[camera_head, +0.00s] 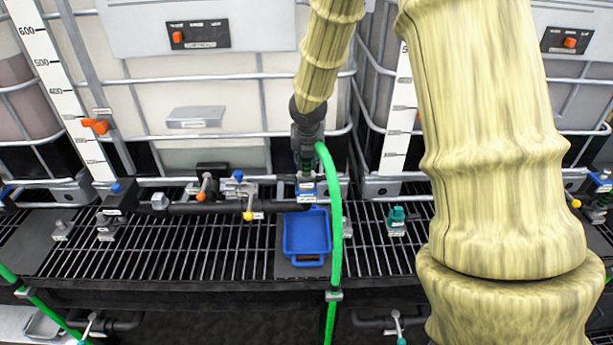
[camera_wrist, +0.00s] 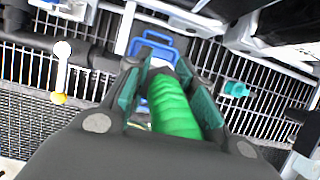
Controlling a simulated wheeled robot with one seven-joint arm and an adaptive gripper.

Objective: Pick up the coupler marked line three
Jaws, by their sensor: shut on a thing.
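My gripper (camera_head: 306,163) points down in front of the pale tank, over the pipe manifold. In the wrist view my gripper (camera_wrist: 166,88) has its teal finger pads closed on both sides of a green hose coupler (camera_wrist: 172,108). The green hose (camera_head: 335,225) runs from my gripper down past the right side of a blue tray (camera_head: 289,233). The coupler's lower end is mostly hidden by the fingers, and I cannot read its marking.
A teal fitting (camera_head: 397,217) stands on the grating (camera_head: 180,258) to the right. A black pipe (camera_head: 200,208) with valves, including a yellow-tipped handle (camera_head: 249,203), runs to the left. A clip (camera_head: 334,295) holds the hose at the front edge. Caged tanks stand behind.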

